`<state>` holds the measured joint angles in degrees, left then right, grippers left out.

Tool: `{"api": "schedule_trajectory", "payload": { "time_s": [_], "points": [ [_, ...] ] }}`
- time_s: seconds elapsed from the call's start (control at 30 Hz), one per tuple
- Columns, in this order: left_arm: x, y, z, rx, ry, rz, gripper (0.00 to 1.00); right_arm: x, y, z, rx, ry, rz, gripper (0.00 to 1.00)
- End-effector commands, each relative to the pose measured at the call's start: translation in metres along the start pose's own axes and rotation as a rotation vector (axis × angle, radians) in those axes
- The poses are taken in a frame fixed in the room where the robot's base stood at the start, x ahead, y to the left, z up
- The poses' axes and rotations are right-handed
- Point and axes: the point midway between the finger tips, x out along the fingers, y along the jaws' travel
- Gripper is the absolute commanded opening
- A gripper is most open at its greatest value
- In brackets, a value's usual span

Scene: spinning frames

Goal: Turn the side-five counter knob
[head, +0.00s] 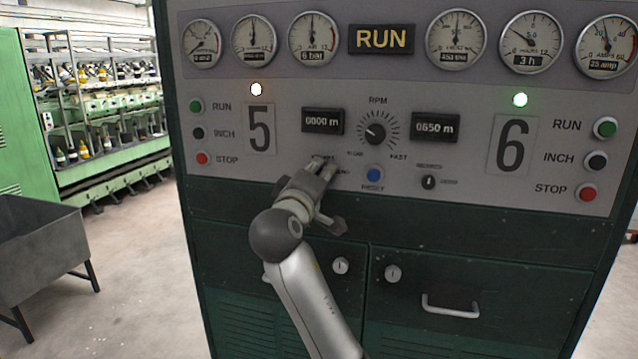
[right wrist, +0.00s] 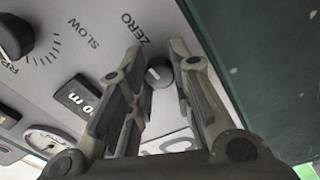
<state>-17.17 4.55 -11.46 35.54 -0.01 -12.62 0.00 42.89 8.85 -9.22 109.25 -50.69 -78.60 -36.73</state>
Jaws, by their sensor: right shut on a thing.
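The side-five counter knob (right wrist: 158,73) is small, round and dark with a pale mark on its face. It sits on the panel near the word ZERO in the right wrist view. In the head view my gripper hides it, below the left counter (head: 323,121), which reads 0000 m. My right gripper (head: 322,163) is at the panel with its fingers on either side of the knob, shut on it. The same gripper (right wrist: 157,55) shows in the right wrist view. My left gripper is not in view.
The RPM dial (head: 375,133), blue RESET button (head: 373,175) and a keyed switch (head: 428,182) are close on the right. The side-six counter (head: 435,127) reads 0650 m. STOP buttons (head: 202,158) and (head: 587,193) flank the panel. A grey bin (head: 40,245) stands at left.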

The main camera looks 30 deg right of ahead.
Motion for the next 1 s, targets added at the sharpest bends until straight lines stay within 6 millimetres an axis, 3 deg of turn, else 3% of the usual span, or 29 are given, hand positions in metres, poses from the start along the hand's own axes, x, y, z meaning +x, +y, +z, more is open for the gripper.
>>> {"api": "schedule_trajectory", "payload": {
  "time_s": [0.73,0.77,0.9,1.0],
  "points": [
    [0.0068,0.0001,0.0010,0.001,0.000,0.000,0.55,0.0001,-0.0018,0.0004,0.081,-0.006,-0.003,0.00],
    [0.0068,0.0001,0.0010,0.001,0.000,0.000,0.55,0.0001,-0.0018,0.0004,0.081,-0.006,-0.003,0.25],
    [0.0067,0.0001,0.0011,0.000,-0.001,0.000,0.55,0.0001,-0.0014,0.0002,0.080,-0.005,-0.002,0.43],
    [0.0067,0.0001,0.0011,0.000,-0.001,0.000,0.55,0.0001,-0.0011,0.0001,0.080,-0.004,-0.001,0.44]
  ]
}}
